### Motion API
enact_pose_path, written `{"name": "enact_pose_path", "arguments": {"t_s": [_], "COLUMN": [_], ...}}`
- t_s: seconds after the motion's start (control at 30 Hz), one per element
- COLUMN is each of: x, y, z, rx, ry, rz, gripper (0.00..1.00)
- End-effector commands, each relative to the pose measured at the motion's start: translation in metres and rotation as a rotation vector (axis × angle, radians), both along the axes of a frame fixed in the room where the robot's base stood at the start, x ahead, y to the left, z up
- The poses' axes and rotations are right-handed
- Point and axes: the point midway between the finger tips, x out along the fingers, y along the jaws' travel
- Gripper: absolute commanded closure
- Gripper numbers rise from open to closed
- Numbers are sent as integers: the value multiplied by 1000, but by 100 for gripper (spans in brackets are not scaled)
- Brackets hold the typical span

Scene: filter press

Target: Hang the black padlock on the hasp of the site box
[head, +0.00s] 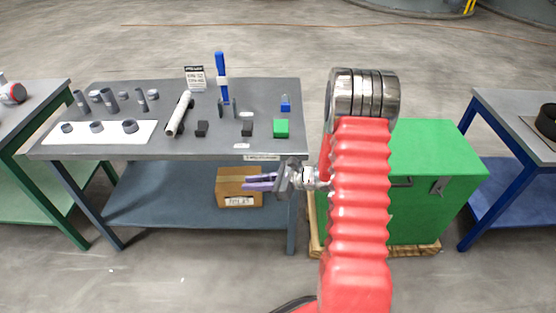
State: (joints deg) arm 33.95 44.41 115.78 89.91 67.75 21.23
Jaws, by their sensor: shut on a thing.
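The green site box (430,215) stands on a wooden pallet right of the middle, partly behind my red arm. A small grey metal fitting (438,186), which looks like the hasp, is on its front face. My gripper (260,182) points left, in front of the workbench and left of the box, well apart from the hasp. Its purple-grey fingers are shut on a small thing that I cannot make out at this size. I cannot clearly identify the black padlock. A small blue padlock (286,104) stands on the bench at the right.
The grey workbench (100,155) holds several pipe fittings, a white tube (179,114), small dark blocks (202,128), a green block (281,128) and a blue upright tool (222,75). A cardboard box (238,190) sits on its lower shelf. A blue-legged table (500,165) stands at right.

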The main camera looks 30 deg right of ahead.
Motion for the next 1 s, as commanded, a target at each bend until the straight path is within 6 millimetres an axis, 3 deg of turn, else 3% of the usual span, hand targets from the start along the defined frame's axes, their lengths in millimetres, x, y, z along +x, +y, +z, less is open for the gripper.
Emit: {"name": "enact_pose_path", "arguments": {"t_s": [0.03,0.1,0.3,0.43,1.0], "x": [-7,-18,-41,-46,-46], "y": [21,44,87,96,96], "z": [-7,-16,-32,-35,-35], "rx": [1,-3,-18,-22,-22], "ry": [8,10,18,18,18], "rz": [23,49,99,110,111], "gripper": [100,100,100,100,100]}}
